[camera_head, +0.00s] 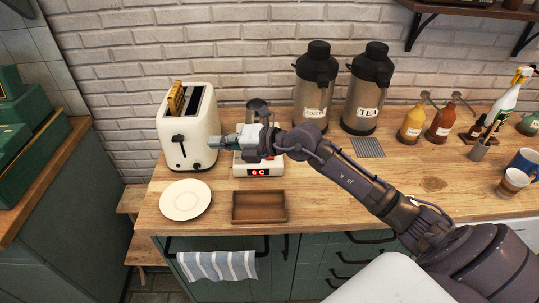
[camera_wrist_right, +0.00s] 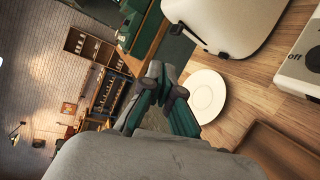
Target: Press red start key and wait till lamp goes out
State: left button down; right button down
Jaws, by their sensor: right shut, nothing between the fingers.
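A white device (camera_head: 242,168) with a red lit display (camera_head: 264,172) that seems to read "6C" stands right of the toaster. My right gripper (camera_head: 213,140) is shut and empty. It is above and in front of the device's left part, pointing left towards the toaster, and hides much of the device's top. A small red spot (camera_head: 270,157) shows above the display; I cannot tell if it is the start key. In the wrist view the device's edge (camera_wrist_right: 292,68) carries the word "off". I cannot make out a lamp. My left gripper is out of view.
A white toaster (camera_head: 200,128) with bread (camera_head: 176,101) stands close to the gripper's tip. A white plate (camera_head: 186,200) and an empty brown tray (camera_head: 258,220) lie in front. Coffee (camera_head: 312,95) and tea (camera_head: 364,95) flasks stand behind the arm. Bottles and mugs are right.

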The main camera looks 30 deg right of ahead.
jog(key=w+d+f+m+g+h, duration=0.1)
jog(key=d+h, duration=0.7)
jog(key=d, duration=0.8)
jog(key=shift+w+d+f+g+h, duration=0.35)
jog(key=shift+w+f+g+h, duration=0.05)
jog(key=shift+w+f+g, duration=0.3)
jog(key=shift+f, duration=0.15)
notch_tip(320, 180, down, 8)
jog(key=b, duration=0.4)
jog(key=shift+b, duration=0.35)
jog(key=shift+f+b, duration=0.3)
jog(key=shift+b, duration=0.05)
jog(key=shift+f+b, duration=0.35)
jog(key=shift+b, duration=0.15)
